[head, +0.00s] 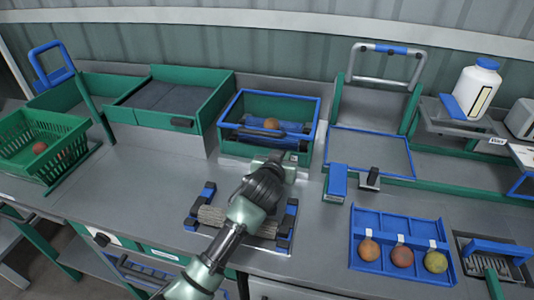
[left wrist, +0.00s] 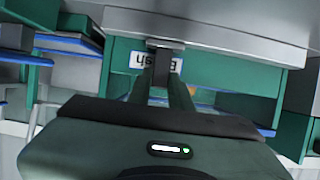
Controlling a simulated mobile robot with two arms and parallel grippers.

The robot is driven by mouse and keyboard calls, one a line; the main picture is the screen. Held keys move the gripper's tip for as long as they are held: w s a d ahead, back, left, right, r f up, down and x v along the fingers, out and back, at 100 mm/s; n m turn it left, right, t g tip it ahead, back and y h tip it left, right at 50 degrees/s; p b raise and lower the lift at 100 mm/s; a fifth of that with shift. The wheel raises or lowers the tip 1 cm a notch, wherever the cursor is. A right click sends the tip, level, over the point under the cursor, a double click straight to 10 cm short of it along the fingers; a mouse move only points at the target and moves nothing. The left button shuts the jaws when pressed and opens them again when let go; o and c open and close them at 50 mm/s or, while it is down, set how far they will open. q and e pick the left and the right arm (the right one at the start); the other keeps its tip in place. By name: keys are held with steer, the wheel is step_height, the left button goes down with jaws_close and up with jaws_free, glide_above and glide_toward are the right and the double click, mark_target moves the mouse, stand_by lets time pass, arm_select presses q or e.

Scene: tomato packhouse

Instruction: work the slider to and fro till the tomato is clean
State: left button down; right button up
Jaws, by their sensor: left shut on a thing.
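The wash box (head: 226,146) is green with a blue rim and stands at the back middle of the bench. A reddish-orange tomato (head: 271,123) lies inside it, among blue bars. My left gripper (head: 281,163) is at the front face of the box. In the left wrist view, its two fingers (left wrist: 167,88) are shut on a small dark handle (left wrist: 165,45), seemingly the slider's, in front of a white label partly hidden by the fingers. An orange patch beside the fingers may be the tomato. The slider's inner part is not clear. My right gripper is not in view.
A rough grey roller (head: 211,216) between blue-and-black holders lies under my left arm. A blue tray (head: 375,225) with three fruits is at right. A green basket (head: 78,146) with one tomato stands at left. Bare bench lies left of the roller.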

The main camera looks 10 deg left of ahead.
arm_select(q)
steer(key=shift+d, duration=0.75)
steer(key=c, duration=1.3)
jaws_free()
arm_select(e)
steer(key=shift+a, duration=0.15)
arm_select(q)
steer(key=v, duration=0.7)
steer(key=shift+s+r+b, duration=0.2)
steer(key=shift+s+b, duration=0.1)
steer(key=shift+s, duration=0.05)
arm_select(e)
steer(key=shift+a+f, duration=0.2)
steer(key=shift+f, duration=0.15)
arm_select(q)
steer(key=shift+r, duration=0.1)
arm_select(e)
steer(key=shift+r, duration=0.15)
